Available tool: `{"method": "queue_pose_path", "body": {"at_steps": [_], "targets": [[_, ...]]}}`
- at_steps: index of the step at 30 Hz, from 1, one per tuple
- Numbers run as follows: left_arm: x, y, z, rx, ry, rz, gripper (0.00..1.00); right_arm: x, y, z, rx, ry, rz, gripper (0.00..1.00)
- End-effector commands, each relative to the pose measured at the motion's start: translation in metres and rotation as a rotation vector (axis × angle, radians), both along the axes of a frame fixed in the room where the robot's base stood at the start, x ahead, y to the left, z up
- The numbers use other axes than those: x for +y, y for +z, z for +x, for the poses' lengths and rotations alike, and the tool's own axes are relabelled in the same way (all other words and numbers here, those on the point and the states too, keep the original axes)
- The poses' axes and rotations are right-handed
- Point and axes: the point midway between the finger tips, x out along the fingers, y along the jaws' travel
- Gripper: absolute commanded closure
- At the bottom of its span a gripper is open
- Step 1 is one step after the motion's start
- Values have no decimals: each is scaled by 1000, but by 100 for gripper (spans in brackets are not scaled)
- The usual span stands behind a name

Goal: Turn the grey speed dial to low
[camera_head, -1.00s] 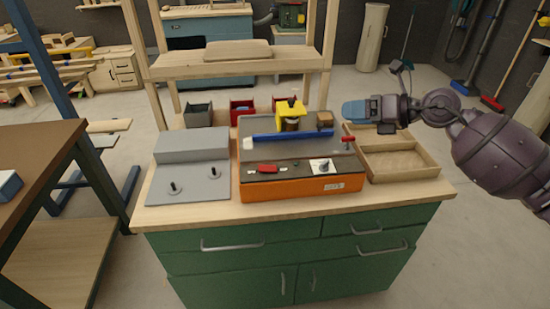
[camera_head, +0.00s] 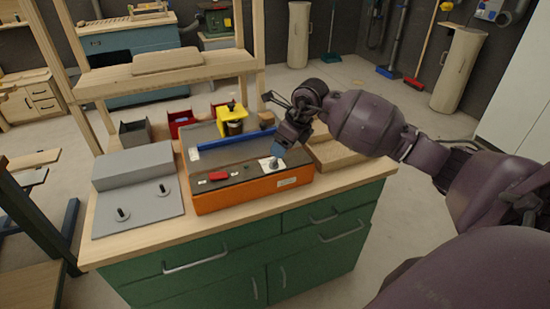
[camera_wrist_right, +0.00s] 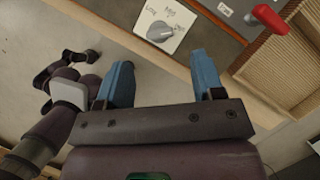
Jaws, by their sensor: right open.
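The grey speed dial (camera_head: 273,163) sits on a white plate at the front right of the orange machine (camera_head: 245,195). In the right wrist view, the grey dial (camera_wrist_right: 160,31) shows on its plate with LOW, MED and a partly readable third label. I cannot tell surely which label its ridge points to. My right gripper (camera_head: 279,151) is at the dial's plate, its blue tips just behind the dial in the head view. In the right wrist view the blue fingers (camera_wrist_right: 163,80) are apart and empty, with the dial beyond their tips. My left gripper is out of view.
A red switch (camera_head: 219,176) lies left of the dial, and a blue bar (camera_head: 222,140) runs behind it. A red handle (camera_wrist_right: 268,18) and wooden tray (camera_wrist_right: 305,50) are close by. A grey box with two pegs (camera_head: 137,187) stands left on the green cabinet's top.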

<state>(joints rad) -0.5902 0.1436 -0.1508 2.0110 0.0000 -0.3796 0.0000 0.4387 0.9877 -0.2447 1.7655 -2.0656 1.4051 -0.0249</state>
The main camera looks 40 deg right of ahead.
Motion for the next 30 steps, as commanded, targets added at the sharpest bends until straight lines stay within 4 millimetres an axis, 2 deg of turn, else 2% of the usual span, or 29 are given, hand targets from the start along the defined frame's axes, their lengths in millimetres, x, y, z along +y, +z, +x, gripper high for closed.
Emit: {"method": "queue_pose_path", "body": {"at_steps": [3,10,15,24,26,30], "targets": [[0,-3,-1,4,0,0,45,4,-21,7,3,1,3,38],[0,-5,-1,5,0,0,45,9,-48,17,1,1,2,38],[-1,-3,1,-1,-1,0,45,11,-56,21,0,0,1,38],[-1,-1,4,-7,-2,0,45,11,-57,21,-1,1,0,38],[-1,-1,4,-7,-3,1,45,11,-57,21,-1,1,0,46],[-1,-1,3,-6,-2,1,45,11,-57,21,-1,1,0,67]]}}
